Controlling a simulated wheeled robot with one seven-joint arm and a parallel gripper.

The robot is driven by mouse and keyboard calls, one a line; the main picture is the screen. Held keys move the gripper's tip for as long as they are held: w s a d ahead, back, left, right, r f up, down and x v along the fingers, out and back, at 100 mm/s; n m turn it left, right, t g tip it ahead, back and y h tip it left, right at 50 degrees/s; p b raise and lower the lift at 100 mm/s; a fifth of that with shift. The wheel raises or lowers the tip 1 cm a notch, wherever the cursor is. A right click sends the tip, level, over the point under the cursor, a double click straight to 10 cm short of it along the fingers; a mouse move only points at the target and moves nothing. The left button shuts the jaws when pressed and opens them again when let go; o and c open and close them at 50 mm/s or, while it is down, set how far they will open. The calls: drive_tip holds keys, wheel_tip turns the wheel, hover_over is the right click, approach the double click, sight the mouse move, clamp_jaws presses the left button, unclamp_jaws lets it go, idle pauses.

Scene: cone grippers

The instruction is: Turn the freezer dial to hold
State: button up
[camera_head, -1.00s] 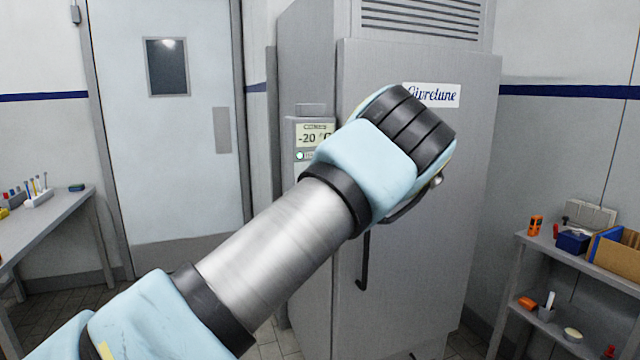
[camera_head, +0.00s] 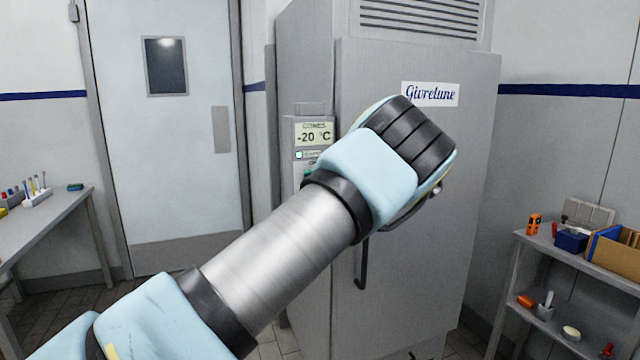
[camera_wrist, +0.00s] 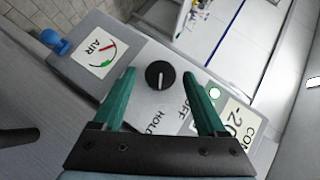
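The freezer dial (camera_wrist: 160,75) is a round black knob with a white mark, on the grey control panel (camera_wrist: 155,103) in the wrist view. The words HOLD and OFF are printed beside it, towards my gripper. Exactly which word the mark points to, I cannot tell. My gripper (camera_wrist: 159,72) is open, its two green fingers spread with the dial showing between their tips. Whether they touch it is unclear.
An AIR gauge (camera_wrist: 100,52) and a blue knob (camera_wrist: 55,42) sit left of the dial in the wrist view. A green lamp (camera_wrist: 215,92) is to its right. A bench (camera_head: 50,222) stands left and a cluttered shelf (camera_head: 560,258) right.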

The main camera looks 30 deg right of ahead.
drive_tip(key=b+v, duration=0.3)
drive_tip(key=v, duration=0.7)
drive_tip(key=shift+s+d+r+b, duration=0.15)
drive_tip(key=shift+s+b, duration=0.2)
drive_tip(key=shift+s+d, duration=0.1)
